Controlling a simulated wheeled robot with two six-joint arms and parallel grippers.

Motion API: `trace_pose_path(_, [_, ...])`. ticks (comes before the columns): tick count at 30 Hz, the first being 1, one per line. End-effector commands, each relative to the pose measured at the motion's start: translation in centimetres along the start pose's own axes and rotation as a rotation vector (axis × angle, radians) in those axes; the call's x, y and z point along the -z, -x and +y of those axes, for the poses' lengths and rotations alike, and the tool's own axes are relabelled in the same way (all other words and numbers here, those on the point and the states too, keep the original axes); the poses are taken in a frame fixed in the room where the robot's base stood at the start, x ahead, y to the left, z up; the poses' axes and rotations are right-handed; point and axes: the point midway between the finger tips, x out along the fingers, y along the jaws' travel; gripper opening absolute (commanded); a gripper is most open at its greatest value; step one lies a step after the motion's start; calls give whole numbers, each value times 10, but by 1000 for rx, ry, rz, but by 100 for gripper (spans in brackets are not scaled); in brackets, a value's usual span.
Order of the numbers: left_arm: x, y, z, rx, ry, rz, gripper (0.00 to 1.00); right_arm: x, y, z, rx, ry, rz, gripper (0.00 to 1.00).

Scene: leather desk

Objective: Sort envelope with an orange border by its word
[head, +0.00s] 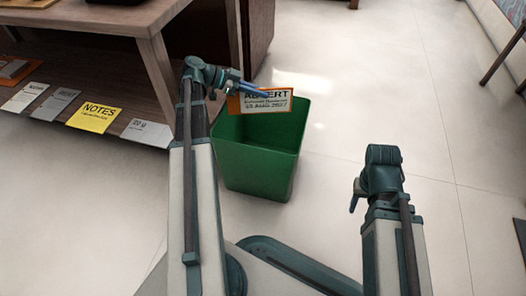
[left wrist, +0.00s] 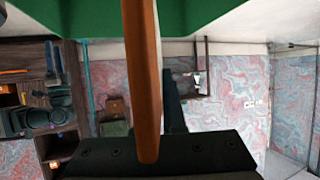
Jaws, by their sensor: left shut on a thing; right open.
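The envelope with an orange border (head: 268,103) is white inside its border. Its large word looks like ADVERT, with some middle letters hard to read. My left gripper (head: 247,88) is shut on its upper left part and holds it over the green bin (head: 262,172), near the back rim. In the left wrist view the envelope (left wrist: 143,70) shows edge-on as an orange strip, with the green bin (left wrist: 75,18) at the top. My right gripper (head: 355,197) is empty and open, to the right of the bin; its fingers are mostly hidden.
A wooden desk (head: 95,22) stands at the upper left. On its low shelf lie several cards, including a yellow one marked NOTES (head: 95,115) and a grey-white one (head: 147,132) at the right end. The pale floor (head: 330,110) right of the bin is clear.

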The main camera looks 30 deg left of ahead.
Motion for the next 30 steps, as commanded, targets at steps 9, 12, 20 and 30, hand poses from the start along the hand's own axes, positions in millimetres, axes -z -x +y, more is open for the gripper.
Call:
trace_pose_path(9, [1, 0, 0, 0, 0, 0, 38, 0, 1, 0, 0, 0, 0, 50])
trace_pose_path(12, [1, 0, 0, 0, 0, 0, 42, 0, 1, 0, 0, 0, 0, 50])
trace_pose_path(20, [3, 2, 0, 0, 0, 0, 42, 0, 4, 0, 0, 0, 0, 50])
trace_pose_path(30, [38, 18, 9, 0, 0, 0, 42, -3, 42, 4, 0, 0, -2, 50])
